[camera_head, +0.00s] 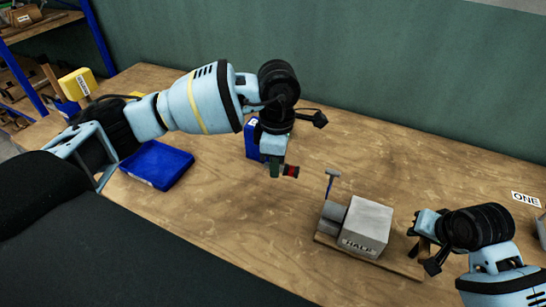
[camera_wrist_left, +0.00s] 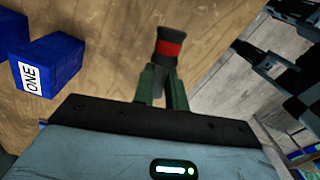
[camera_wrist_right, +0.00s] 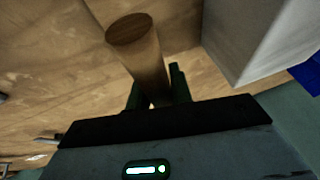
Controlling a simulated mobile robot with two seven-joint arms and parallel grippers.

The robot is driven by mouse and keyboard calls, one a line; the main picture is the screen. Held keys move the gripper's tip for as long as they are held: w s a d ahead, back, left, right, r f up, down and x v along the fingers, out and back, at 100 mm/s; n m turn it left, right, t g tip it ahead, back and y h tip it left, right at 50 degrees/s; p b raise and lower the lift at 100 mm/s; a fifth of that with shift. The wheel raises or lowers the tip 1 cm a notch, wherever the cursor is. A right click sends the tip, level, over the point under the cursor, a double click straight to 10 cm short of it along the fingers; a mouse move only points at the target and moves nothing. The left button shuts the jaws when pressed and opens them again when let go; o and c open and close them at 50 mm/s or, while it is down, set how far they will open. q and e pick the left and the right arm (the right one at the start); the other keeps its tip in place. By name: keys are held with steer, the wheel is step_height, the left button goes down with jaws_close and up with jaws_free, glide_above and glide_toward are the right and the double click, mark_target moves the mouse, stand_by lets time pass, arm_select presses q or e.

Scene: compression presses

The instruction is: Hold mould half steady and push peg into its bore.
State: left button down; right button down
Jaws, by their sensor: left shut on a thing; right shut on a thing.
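The mould half (camera_head: 368,224) is a grey block with a label reading HALF, standing on a wooden board (camera_head: 381,265) on the bench. No bore shows in its visible faces. My left gripper (camera_head: 276,168) is shut on a dark peg with a red band (camera_head: 290,171), held in the air to the left of the block and apart from it. The peg also shows in the left wrist view (camera_wrist_left: 168,47). My right gripper (camera_head: 424,244) is beside the board's right end, shut on a round wooden piece (camera_wrist_right: 139,45). The grey block (camera_wrist_right: 255,35) stands close to it.
A grey T-topped piece (camera_head: 330,180) stands upright at the block's left side. A blue tray (camera_head: 157,165) lies on the left of the bench. A blue box (camera_head: 251,145) stands behind my left gripper. A ONE label (camera_head: 525,199) is at far right.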

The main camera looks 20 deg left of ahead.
arm_select(q)
steer(key=n, duration=0.1)
steer(key=f+n, duration=0.1)
steer(key=n, duration=0.1)
steer(key=shift+w+d, duration=0.1)
steer(key=shift+d, duration=0.05)
steer(key=n, duration=0.1)
steer(key=f+n, duration=0.1)
steer(key=n, duration=0.1)
steer(key=n+h, duration=0.1)
steer(key=n, duration=0.1)
steer(key=shift+w+d+f, duration=0.2)
steer(key=shift+f, duration=0.1)
steer(key=shift+w+d+f+n+t+y, duration=0.1)
steer(key=shift+d+f+n+t+y, duration=0.75)
steer(key=shift+n, duration=3.3)
steer(key=shift+w+a+f+n+t, duration=0.1)
steer(key=shift+f+n+t, duration=0.2)
steer(key=shift+f+n, duration=2.65)
steer(key=shift+w+d+n+t+y, duration=0.1)
steer(key=shift+d+n+t+y, duration=0.35)
steer(key=shift+n, duration=4.95)
steer(key=shift+d, duration=2.8)
steer(key=shift+d, duration=1.45)
